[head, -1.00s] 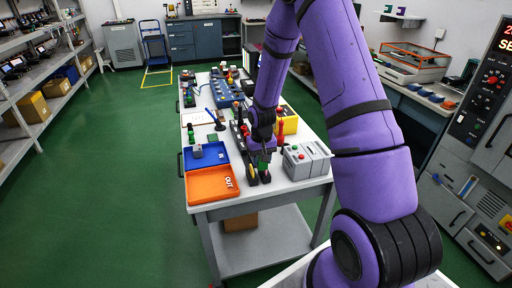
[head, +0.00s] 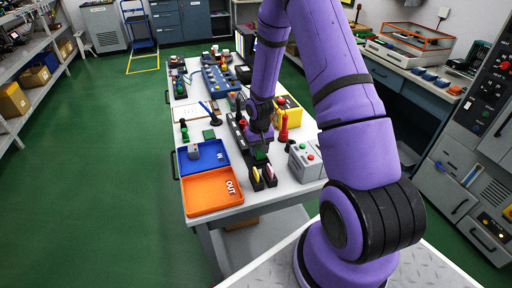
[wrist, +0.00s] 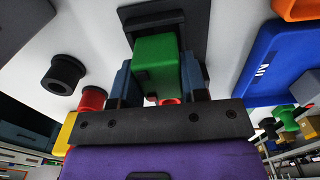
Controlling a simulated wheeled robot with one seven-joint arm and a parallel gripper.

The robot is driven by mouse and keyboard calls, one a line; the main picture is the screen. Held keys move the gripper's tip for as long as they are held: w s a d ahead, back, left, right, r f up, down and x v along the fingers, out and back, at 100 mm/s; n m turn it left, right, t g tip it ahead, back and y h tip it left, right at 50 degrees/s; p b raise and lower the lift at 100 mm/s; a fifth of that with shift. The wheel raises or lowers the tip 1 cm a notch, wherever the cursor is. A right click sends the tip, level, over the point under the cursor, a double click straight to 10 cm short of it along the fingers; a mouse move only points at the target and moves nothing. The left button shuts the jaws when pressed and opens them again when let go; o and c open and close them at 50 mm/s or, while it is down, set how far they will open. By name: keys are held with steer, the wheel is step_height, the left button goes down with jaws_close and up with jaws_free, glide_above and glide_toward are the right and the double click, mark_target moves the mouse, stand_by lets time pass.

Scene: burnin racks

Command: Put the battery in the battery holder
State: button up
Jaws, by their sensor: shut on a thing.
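A green block (wrist: 157,65), which looks like the battery, is between the fingers of my gripper (wrist: 157,88). My gripper is shut on it. In the head view my gripper (head: 259,138) is over the near part of the table, with the green block (head: 260,155) below it. A black two-slot holder (head: 263,184), which looks like the battery holder, stands just under the block, with a yellow and a pink piece showing in it. In the wrist view a black frame (wrist: 190,30) lies behind the block; I cannot tell if they touch.
The orange OUT tray (head: 213,209) and blue IN tray (head: 187,165) are left of the holder. A grey box (head: 306,165) with buttons stands close on its right. A red bottle-like thing (head: 284,128) and yellow box (head: 293,110) are behind.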

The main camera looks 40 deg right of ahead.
steer(key=shift+f, duration=0.6)
steer(key=o, duration=1)
steer(key=shift+o, duration=0.2)
step_height(320, 180, up, 14)
step_height(320, 180, up, 12)
steer(key=t, duration=0.1)
glide_above(259, 147)
steer(key=s+a, duration=0.3)
steer(key=a, duration=0.1)
steer(key=s+a+r+n+t, duration=0.1)
steer(key=s+a+r, duration=0.3)
steer(key=s+r, duration=0.5)
steer(key=s+a+r+n+t, duration=0.2)
steer(key=s+a+r, duration=0.3)
steer(key=s+r, duration=0.4)
steer(key=s+t, duration=0.1)
steer(key=s, duration=0.4)
steer(key=shift+s+r, duration=0.25)
steer(key=shift+s, duration=0.1)
